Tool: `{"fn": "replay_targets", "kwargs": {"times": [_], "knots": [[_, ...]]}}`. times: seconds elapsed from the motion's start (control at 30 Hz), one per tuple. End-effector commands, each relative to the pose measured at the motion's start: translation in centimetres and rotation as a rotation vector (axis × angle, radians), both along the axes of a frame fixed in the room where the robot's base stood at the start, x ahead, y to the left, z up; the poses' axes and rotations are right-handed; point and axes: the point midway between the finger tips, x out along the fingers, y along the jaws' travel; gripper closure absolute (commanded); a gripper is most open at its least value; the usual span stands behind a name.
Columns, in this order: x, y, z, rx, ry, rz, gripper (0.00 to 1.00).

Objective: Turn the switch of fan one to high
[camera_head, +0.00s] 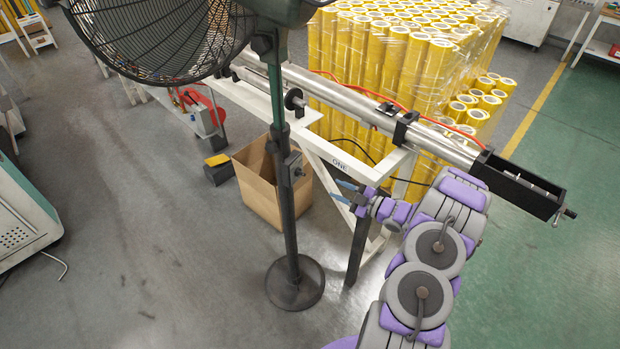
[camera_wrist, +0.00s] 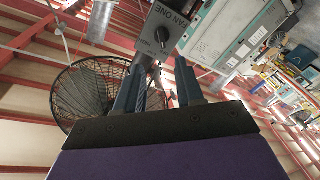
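Fan one (camera_head: 288,210) is a tall black pedestal fan with a round wire cage, a dark green upper pole and a round base. Its small grey switch box (camera_head: 293,165) sits on the pole. In the wrist view the box (camera_wrist: 172,18) is labelled FAN ONE and carries a round dark knob (camera_wrist: 162,35) with a pointer; its setting is too small to read. My gripper (camera_head: 339,190) is right of the box and a little lower in the head view. In the wrist view the blue-grey fingers (camera_wrist: 160,66) are apart, empty, just short of the knob.
A white frame marked ONE (camera_head: 340,164) with a long metal roller (camera_head: 345,95) stands behind my arm. A cardboard box (camera_head: 262,190) lies behind the pole. Wrapped yellow rolls (camera_head: 380,60) fill the back.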

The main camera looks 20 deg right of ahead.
Motion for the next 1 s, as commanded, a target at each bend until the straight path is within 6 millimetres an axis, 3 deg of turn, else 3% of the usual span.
{"fn": "replay_targets", "kwargs": {"times": [0.5, 0.7, 1.0], "knots": [[7.9, 4.9, -0.1, -0.001, -0.001, 0.003, 0.63], [9.5, 5.8, -0.1, 0.001, 0.000, 0.001, 0.63], [9.9, 6.2, 0.0, 0.000, 0.001, -0.001, 0.63]]}}
